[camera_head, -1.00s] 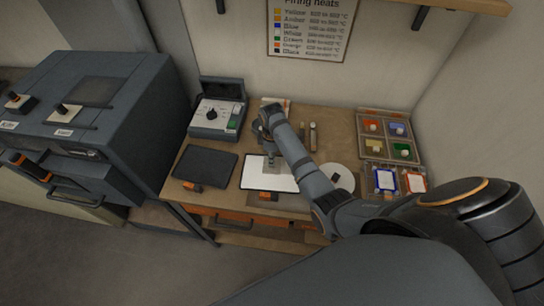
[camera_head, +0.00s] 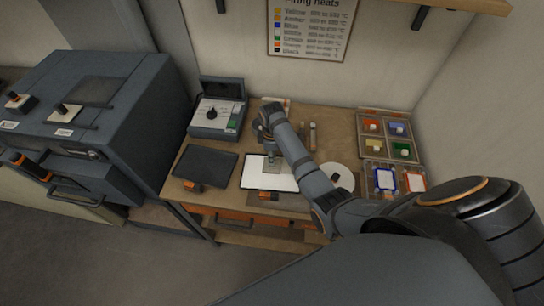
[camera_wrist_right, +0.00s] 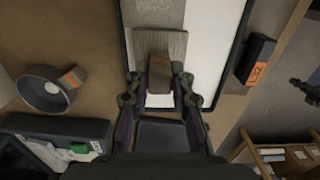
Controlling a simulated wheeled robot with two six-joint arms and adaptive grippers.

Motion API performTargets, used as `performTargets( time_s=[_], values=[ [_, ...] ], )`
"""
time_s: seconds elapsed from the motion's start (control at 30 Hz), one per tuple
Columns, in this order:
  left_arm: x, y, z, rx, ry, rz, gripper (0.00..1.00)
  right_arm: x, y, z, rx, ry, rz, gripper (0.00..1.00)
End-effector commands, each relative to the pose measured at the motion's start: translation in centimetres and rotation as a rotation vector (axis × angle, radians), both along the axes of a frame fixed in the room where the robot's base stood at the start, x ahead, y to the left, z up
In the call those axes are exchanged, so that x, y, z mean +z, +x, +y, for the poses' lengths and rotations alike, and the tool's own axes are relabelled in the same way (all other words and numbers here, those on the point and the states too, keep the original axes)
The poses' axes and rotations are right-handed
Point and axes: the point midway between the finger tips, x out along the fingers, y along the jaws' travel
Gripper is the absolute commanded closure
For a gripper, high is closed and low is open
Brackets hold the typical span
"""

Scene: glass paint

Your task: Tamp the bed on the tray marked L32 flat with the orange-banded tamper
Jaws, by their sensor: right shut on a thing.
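The tray (camera_head: 256,182) lies at the middle of the table, with a white surface and dark rim. Its front handle (camera_wrist_right: 258,68) carries an orange label that reads L32 in the right wrist view. A grey grainy bed (camera_wrist_right: 158,11) shows on the white surface, partly cut off by the frame. My right gripper (camera_head: 268,148) is shut on the tamper (camera_wrist_right: 160,45), a flat grey block with a brown grip, over the tray. My left gripper is not in view.
A dark tray (camera_head: 205,163) lies to the left and a control box (camera_head: 217,115) behind it. A round cup with an orange band (camera_wrist_right: 52,88) stands behind the tray. A white disc (camera_head: 337,175) and colour bins (camera_head: 388,135) are at the right.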

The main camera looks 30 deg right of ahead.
Motion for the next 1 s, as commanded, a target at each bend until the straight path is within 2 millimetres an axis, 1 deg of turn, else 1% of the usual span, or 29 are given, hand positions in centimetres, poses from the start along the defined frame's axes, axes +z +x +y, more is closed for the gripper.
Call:
performTargets(
  time_s=[0.1, 0.17, 0.5, 1.0],
  values=[
    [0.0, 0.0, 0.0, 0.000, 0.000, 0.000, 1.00, 1.1, 0.1, 0.0, 0.000, 0.000, -0.004, 1.00],
    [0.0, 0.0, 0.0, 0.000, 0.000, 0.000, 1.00, 1.4, 0.1, 0.0, 0.000, -0.001, -0.003, 1.00],
    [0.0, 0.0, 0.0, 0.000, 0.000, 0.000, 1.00, 1.6, 0.0, -0.2, -0.001, -0.002, -0.003, 1.00],
    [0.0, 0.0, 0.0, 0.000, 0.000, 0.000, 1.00, 1.5, -2.8, -5.0, -0.001, -0.003, -0.003, 1.00]
  ],
)
